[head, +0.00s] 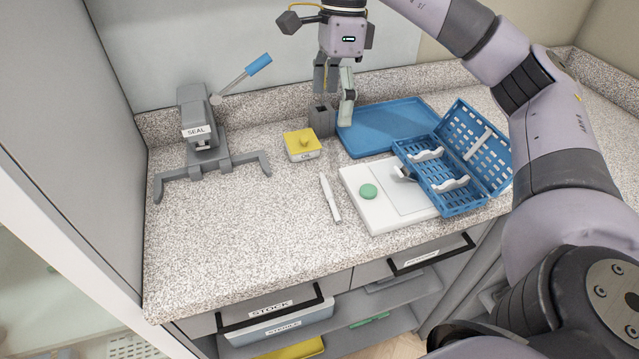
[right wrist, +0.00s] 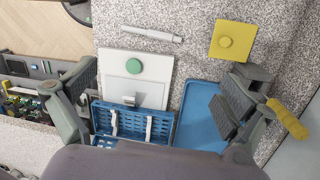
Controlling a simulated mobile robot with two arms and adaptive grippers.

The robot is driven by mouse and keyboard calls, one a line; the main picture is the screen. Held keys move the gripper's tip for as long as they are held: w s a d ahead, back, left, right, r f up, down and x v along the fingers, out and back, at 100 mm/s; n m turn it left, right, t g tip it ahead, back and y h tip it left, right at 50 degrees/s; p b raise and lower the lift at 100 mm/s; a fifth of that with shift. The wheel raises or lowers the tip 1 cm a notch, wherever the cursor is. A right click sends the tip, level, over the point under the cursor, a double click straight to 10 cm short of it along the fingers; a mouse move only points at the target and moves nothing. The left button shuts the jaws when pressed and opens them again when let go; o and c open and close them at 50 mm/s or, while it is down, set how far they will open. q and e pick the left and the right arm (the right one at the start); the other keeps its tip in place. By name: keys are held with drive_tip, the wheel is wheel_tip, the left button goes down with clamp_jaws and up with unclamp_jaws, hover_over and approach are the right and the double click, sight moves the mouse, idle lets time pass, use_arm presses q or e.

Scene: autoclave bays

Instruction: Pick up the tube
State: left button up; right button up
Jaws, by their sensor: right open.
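My right gripper (head: 334,94) points down over the back of the counter, near a grey upright holder (head: 321,119) with a dark opening. Its fingers are apart in the right wrist view (right wrist: 165,95), with nothing seen between them. A slim white pen-like piece (head: 330,198) lies on the counter in front, apart from the gripper; it also shows in the right wrist view (right wrist: 151,33). A yellow cylinder (right wrist: 288,118) shows beside the right-hand finger in the right wrist view. I cannot tell which of these is the tube. My left gripper is out of view.
A blue tray (head: 385,122) lies right of the gripper. An open blue perforated cassette (head: 478,150) and a white board (head: 352,185) with a green disc (head: 369,191) are in front. A yellow-lidded box (head: 301,142) and a sealer (head: 200,135) stand left. The front-left counter is clear.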

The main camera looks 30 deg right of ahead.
drive_tip(key=b, duration=0.2)
approach(328, 188)
drive_tip(key=shift+s+a+f, duration=0.1)
drive_tip(key=shift+a+f, duration=0.05)
drive_tip(key=shift+f, duration=0.3)
drive_tip(key=shift+s+a+f, duration=0.1)
drive_tip(key=shift+a+f, duration=0.1)
drive_tip(key=shift+f, duration=0.75)
drive_tip(key=f, duration=0.4)
drive_tip(key=shift+s+a+f+p, duration=0.2)
drive_tip(key=shift+s+p, duration=0.1)
drive_tip(key=shift+p, duration=0.1)
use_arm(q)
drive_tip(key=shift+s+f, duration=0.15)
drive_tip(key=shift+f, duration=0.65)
use_arm(e)
drive_tip(key=shift+f, duration=0.4)
drive_tip(key=shift+c, duration=0.6)
drive_tip(key=c, duration=1.2)
